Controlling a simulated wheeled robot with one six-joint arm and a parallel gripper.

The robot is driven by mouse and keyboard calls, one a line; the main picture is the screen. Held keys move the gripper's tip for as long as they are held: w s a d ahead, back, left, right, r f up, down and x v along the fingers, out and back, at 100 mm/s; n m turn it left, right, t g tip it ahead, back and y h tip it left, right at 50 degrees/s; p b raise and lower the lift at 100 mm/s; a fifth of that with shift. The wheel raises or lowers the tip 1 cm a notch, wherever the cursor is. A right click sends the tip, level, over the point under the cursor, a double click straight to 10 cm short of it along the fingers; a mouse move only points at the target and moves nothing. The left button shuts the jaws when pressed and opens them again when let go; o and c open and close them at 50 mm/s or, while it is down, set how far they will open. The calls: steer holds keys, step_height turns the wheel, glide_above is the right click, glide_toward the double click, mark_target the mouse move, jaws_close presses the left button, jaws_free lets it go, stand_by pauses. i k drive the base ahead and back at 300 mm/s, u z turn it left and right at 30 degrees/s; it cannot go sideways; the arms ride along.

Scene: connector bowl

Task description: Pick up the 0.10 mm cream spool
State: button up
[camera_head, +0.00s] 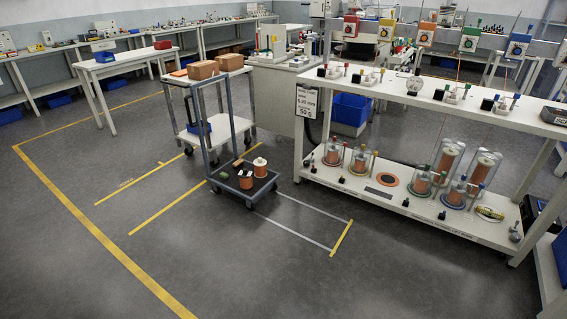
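My gripper is not in view. A spool with pale cream flanges and copper-coloured winding (260,168) stands upright on the low deck of a dark trolley (244,196). A second copper-coloured spool (246,181) stands beside it, towards the front left. More copper-coloured spools stand in clear cylinders on the lower shelf of the right bench, among them one with a pale top (485,167). The spools are small in the picture, and no 0.10 mm marking can be read on any of them.
The white bench (430,95) on the right carries small devices above and the lower shelf (345,184) below. A white cart with cardboard boxes (203,70) stands behind the trolley. Yellow floor lines (100,236) cross open grey floor at left and front.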

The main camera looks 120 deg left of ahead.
mark_target(260, 168)
steer(key=u, duration=4.3)
steer(key=i, duration=0.8)
steer(key=u, duration=0.9)
steer(key=i, duration=3.4)
steer(key=z, duration=1.5)
steer(key=i, duration=1.15)
steer(key=z, duration=0.7)
